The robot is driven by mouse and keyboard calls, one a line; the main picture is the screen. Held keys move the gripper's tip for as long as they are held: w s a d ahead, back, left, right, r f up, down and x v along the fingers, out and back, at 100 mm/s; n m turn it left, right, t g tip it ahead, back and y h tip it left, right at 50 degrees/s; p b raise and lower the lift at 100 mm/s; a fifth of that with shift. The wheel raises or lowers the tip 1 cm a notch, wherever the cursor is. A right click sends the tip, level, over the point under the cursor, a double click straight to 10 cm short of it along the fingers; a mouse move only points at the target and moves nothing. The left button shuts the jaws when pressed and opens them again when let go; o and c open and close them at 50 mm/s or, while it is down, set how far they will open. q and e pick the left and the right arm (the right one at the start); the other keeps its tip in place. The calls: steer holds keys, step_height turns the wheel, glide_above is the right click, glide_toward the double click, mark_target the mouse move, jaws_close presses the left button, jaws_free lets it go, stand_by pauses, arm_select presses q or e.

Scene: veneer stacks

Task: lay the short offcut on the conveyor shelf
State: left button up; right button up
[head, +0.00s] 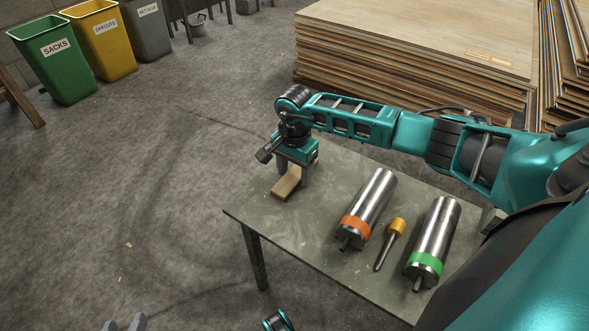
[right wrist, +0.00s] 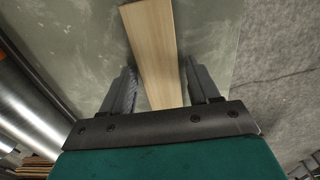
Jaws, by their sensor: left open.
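The short offcut (head: 287,186), a small pale wood strip, lies on the grey-green table (head: 335,232) near its left end. It also shows in the right wrist view (right wrist: 155,50), running between the fingers. My right gripper (head: 293,172) points down over the offcut. In the right wrist view its fingers (right wrist: 160,90) stand on either side of the strip, with a narrow gap at each side. My left gripper (head: 125,324) is open and empty at the bottom edge, low and off the table, mostly cut off. I see no conveyor shelf.
Two metal cylinders, one with an orange band (head: 369,208) and one with a green band (head: 434,240), lie on the table with a yellow-handled tool (head: 390,243) between them. Veneer stacks (head: 420,45) stand behind. Bins, including a green one (head: 52,65), stand back left. The left floor is mostly clear.

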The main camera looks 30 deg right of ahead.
steer(key=shift+o, duration=1.1)
steer(key=shift+r, duration=0.2)
step_height(320, 180, up, 6)
steer(key=shift+r+p, duration=0.2)
steer(key=shift+p, duration=1)
arm_select(q)
steer(key=shift+a+r+p, duration=0.6)
steer(key=shift+r+p, duration=0.15)
steer(key=shift+r, duration=0.15)
arm_select(e)
step_height(320, 180, up, 6)
arm_select(q)
steer(key=shift+s, duration=0.1)
